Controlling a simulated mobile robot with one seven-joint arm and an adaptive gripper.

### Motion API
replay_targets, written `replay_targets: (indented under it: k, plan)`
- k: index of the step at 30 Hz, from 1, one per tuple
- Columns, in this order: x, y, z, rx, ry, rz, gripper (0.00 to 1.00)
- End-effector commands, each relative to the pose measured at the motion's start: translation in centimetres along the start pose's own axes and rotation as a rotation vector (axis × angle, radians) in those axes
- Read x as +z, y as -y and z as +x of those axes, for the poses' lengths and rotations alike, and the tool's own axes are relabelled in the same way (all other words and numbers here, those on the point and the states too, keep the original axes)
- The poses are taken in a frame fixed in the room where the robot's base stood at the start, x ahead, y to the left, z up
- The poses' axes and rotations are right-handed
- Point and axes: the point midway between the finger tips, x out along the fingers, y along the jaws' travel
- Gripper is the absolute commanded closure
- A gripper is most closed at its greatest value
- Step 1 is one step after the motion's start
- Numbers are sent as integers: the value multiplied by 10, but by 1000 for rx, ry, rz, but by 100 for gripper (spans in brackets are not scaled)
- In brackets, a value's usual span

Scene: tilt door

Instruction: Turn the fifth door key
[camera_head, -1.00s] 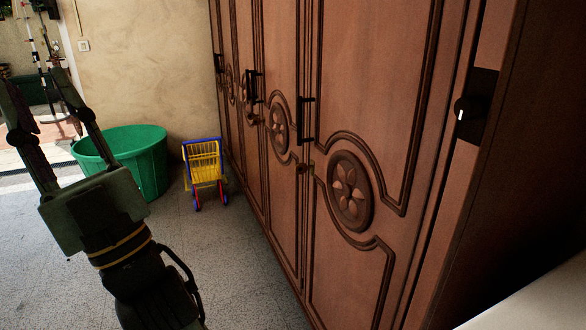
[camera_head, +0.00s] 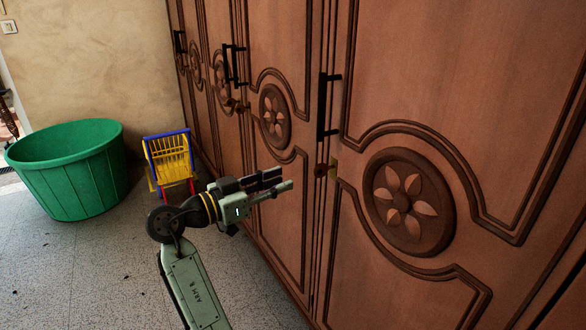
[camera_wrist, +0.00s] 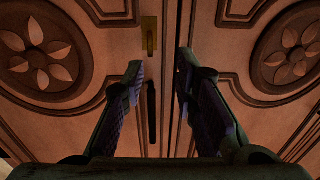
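The wooden wardrobe has several carved doors. On the nearest door (camera_head: 465,60), a small brass lock plate (camera_head: 333,170) sits below a black bar handle (camera_head: 323,105). A small dark round knob or key head (camera_head: 320,170) shows beside the plate. My gripper (camera_head: 288,179) is left of this lock, pointing at the doors, apart from it. In the wrist view my gripper (camera_wrist: 160,66) has its fingers spread with nothing between them. The brass plate (camera_wrist: 149,35) shows just beyond the fingertips, nearer the left finger. The key's exact shape is too small to tell.
Another brass lock (camera_head: 240,107) and black handle (camera_head: 232,65) are on doors further left. A yellow and blue toy cart (camera_head: 168,158) and a green tub (camera_head: 68,170) stand on the floor by the beige wall. The grey floor (camera_head: 100,260) in front is clear.

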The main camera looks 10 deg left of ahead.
Motion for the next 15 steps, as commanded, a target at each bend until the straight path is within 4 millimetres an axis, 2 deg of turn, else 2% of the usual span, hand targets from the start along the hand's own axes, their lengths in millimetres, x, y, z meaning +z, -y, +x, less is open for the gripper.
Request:
replay_targets:
  k: [3,8,15]
  plan:
    - [7,-12,7,69,7,3,73]
    - [6,-16,23,81,10,4,73]
    - [5,-19,69,78,9,2,73]
